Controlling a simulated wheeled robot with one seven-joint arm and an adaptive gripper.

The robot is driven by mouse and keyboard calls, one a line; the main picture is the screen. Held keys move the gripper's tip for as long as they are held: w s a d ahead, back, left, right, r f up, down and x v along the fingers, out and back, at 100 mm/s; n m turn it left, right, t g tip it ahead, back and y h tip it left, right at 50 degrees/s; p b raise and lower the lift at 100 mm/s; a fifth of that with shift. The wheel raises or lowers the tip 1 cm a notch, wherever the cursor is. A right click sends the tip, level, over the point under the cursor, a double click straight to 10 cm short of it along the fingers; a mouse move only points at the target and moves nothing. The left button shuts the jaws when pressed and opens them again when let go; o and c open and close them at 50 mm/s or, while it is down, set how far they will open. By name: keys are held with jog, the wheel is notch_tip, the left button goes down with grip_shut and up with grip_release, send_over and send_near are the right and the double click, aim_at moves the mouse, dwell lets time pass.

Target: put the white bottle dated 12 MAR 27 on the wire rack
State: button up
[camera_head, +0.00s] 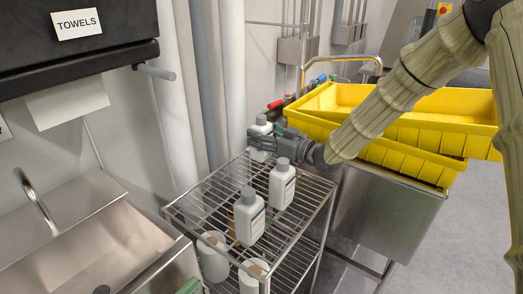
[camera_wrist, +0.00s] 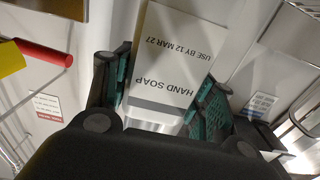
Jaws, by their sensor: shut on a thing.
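The white bottle (camera_wrist: 172,58) fills the middle of the wrist view; its label reads HAND SOAP, USE BY 12 MAR 27. My gripper (camera_wrist: 162,95) is shut on it, one teal-padded finger on each side. In the head view the held bottle (camera_head: 261,127) has a grey cap and looks upright at the far end of the wire rack (camera_head: 190,207). My gripper (camera_head: 272,146) reaches it from the right and covers part of it. I cannot tell whether its base touches the rack.
Two similar bottles, one nearer (camera_head: 248,220) and one in the middle (camera_head: 282,188), stand on the rack's top shelf. White rolls (camera_head: 214,262) are on a lower shelf. Yellow crates (camera_head: 385,155) are to the right, a sink (camera_head: 110,245) to the left. Pipes rise behind the rack.

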jog(key=shift+f, duration=1.95)
jog(key=shift+b, duration=0.3)
jog(key=o, duration=1.5)
jog(key=shift+f, duration=0.1)
jog(key=shift+c, duration=0.2)
jog(key=p+v, duration=0.1)
jog(key=v, duration=1.1)
